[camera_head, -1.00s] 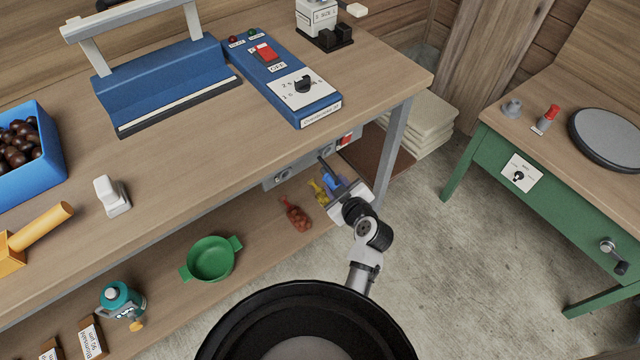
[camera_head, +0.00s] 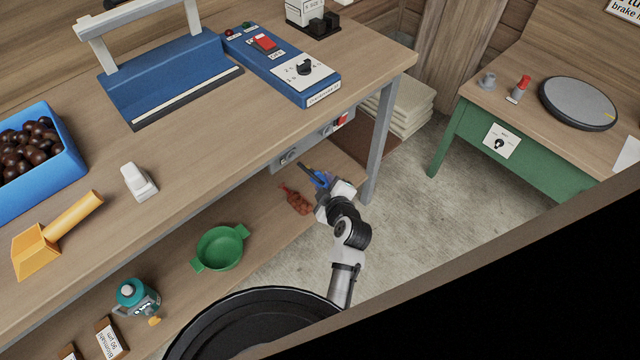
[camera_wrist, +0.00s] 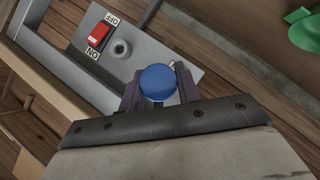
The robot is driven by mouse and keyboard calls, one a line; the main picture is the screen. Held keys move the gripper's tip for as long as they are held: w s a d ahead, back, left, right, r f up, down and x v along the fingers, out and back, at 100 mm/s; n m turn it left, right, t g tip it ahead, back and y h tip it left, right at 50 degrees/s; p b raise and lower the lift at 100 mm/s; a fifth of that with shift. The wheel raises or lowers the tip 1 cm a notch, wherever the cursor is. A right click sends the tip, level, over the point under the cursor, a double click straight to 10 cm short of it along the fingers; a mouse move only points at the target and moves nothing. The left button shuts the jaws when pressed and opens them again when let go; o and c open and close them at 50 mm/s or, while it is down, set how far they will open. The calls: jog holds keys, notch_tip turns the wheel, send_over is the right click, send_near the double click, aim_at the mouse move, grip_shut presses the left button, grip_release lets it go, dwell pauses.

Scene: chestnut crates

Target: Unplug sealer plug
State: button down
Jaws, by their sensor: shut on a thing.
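My gripper (camera_head: 322,182) is shut on the blue plug (camera_head: 319,177), below the front edge of the bench. In the wrist view the plug's round blue end (camera_wrist: 157,82) sits between the two dark fingers. The grey socket panel (camera_head: 311,141) hangs under the bench edge, with round sockets and a red switch (camera_head: 342,119). In the head view the plug appears apart from the panel, with a gap between them. In the wrist view the plug and fingers cover part of the panel; one round socket (camera_wrist: 120,48) beside the red switch (camera_wrist: 100,34) shows empty.
The blue sealer (camera_head: 170,75) and its control box (camera_head: 283,68) stand on the bench. A red net bag (camera_head: 297,200) and green bowl (camera_head: 220,248) lie on the lower shelf. A bench leg (camera_head: 381,145) is right of my gripper. A close brown edge and black area fill the lower right.

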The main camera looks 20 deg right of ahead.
dwell(0.3)
jog(key=shift+w+a+b, duration=0.1)
jog(key=shift+w+a, duration=0.25)
jog(key=shift+w, duration=0.55)
jog(key=shift+w+a+b, duration=0.1)
jog(key=shift+w+a, duration=0.2)
jog(key=shift+w, duration=0.65)
jog(key=shift+w+a+b, duration=0.1)
jog(key=shift+w+a, duration=0.25)
jog(key=shift+w, duration=0.55)
jog(key=shift+b, duration=0.4)
jog(key=shift+w+a, duration=0.1)
jog(key=shift+w, duration=0.25)
jog(key=shift+w+a, duration=0.25)
jog(key=shift+w, duration=0.45)
jog(key=shift+w+a, duration=0.25)
jog(key=shift+w, duration=0.45)
jog(key=c, duration=0.9)
grip_release()
jog(key=shift+s+r, duration=0.1)
jog(key=shift+s, duration=0.05)
